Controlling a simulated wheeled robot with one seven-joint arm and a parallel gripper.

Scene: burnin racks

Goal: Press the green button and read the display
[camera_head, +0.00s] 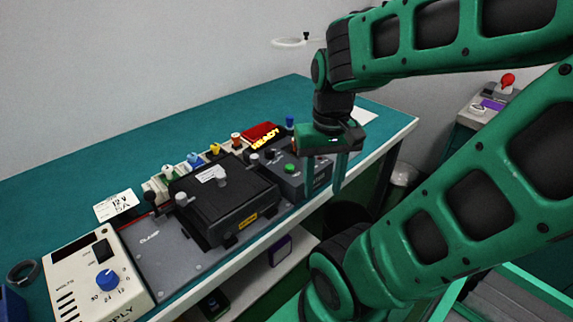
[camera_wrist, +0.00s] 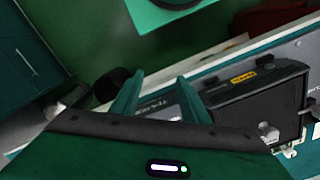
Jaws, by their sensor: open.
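The green button (camera_head: 289,168) sits on top of a dark grey box (camera_head: 318,180) at the right end of the fixture on the bench. Just behind it, a red display (camera_head: 260,131) shows yellow text that reads "READY". My gripper (camera_head: 338,187) hangs just right of the box, with its fingers pointing down past the bench's front edge. It is open and empty, apart from the button. In the wrist view its two fingers (camera_wrist: 160,77) stand apart in front of the fixture. I cannot make out the button in the wrist view.
A black clamped case (camera_head: 225,195) stands left of the button box, with several coloured knobs behind it. A cream power supply (camera_head: 92,280) with a blue dial is at the front left. Another stand with a red button (camera_head: 507,79) is at the far right. The teal bench (camera_head: 70,195) is clear at the back.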

